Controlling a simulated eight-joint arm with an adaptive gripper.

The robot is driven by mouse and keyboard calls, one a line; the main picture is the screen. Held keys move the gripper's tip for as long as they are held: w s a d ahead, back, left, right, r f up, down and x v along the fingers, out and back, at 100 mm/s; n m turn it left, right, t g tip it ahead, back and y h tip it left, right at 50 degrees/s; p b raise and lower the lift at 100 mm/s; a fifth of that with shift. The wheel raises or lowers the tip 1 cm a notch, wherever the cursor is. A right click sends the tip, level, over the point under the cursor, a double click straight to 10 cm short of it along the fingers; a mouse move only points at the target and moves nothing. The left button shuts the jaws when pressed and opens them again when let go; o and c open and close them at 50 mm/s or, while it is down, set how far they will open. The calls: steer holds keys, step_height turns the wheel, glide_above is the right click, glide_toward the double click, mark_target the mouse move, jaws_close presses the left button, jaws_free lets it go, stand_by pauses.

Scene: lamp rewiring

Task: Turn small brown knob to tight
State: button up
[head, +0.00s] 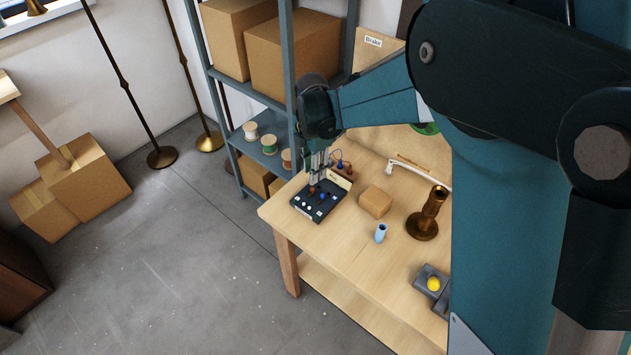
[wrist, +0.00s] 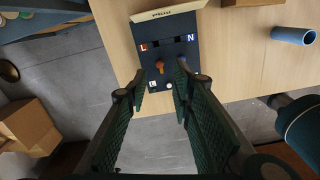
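The small brown knob (wrist: 159,66) stands on a dark terminal block (wrist: 165,28) near the table's edge. In the wrist view it appears between my gripper's fingertips (wrist: 160,80), with a visible gap on each side. My gripper is open and points down at the block. In the head view my gripper (head: 319,168) is just above the block (head: 325,209). I cannot tell how far the fingertips are above the knob. A blue knob (wrist: 182,62) is partly hidden by the right finger.
The block has L and N labels and white parts at its near edge. On the table (head: 350,243) are a cardboard box (head: 375,203), a light blue cylinder (head: 381,233), a brass lamp base (head: 424,224) and a grey box with a yellow button (head: 433,283). A shelf (head: 262,150) stands behind.

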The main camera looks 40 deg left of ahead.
mark_target(313, 188)
steer(key=shift+f, duration=0.15)
stand_by(0.3)
steer(key=shift+f, duration=3.8)
steer(key=shift+c, duration=0.6)
jaws_close()
